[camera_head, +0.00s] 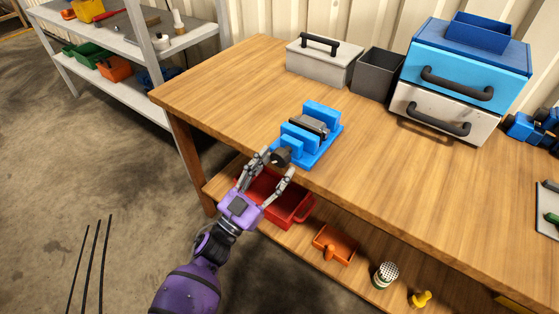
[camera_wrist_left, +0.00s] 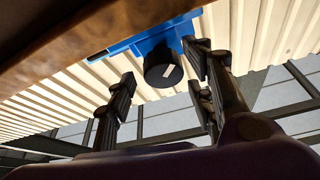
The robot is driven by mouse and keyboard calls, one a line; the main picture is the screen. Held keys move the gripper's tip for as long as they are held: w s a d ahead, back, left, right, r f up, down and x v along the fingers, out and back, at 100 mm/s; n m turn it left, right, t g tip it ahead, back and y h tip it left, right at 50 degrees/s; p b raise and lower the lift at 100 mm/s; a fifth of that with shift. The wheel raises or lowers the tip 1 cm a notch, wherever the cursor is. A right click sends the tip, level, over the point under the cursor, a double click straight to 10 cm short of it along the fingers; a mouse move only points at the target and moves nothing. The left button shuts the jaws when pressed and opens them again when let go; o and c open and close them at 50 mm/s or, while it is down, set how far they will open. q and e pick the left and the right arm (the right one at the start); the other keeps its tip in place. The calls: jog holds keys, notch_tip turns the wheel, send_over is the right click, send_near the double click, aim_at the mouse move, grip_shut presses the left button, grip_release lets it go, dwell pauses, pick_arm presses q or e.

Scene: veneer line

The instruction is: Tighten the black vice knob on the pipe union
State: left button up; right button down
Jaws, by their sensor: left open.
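A blue vice (camera_head: 322,147) stands near the front edge of the wooden table. A dark grey piece, likely the pipe union (camera_head: 308,124), sits between its jaws. The round black vice knob (camera_head: 281,157) faces me at the vice's front. My left gripper (camera_head: 277,164) is open, with its fingers reaching to either side of the knob. My right gripper is not in view.
The table edge (camera_wrist_left: 90,35) is close above the fingers in the left wrist view. A red bin (camera_head: 290,207) and an orange bin (camera_head: 334,243) sit on the lower shelf. A grey toolbox (camera_head: 318,66), dark bin (camera_head: 377,75) and drawer unit (camera_head: 455,70) stand at the back.

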pick_arm(q)
jog(key=shift+x, duration=1)
jog(key=shift+c, duration=0.5)
jog(key=shift+f, duration=0.1)
jog(key=c, duration=1)
jog(key=shift+o, duration=0.2)
jog(key=shift+f+m, duration=0.1)
jog(key=shift+m, duration=0.5)
jog(key=shift+m+g+h, duration=0.3)
jog(key=shift+g, duration=0.1)
jog(key=m+g+h, duration=0.1)
jog(key=m+g, duration=0.1)
jog(key=m, duration=0.3)
jog(key=shift+a+m+g+h, duration=0.15)
jog(key=shift+m+g, duration=0.4)
jog(key=shift+m, duration=0.6)
jog(key=shift+d+m+g+h, duration=0.1)
jog(key=shift+m+g+h, duration=0.15)
jog(key=shift+m+g, duration=0.6)
jog(key=shift+s+f+m, duration=0.1)
jog(key=shift+f+m, duration=0.05)
jog(key=shift+m, duration=0.55)
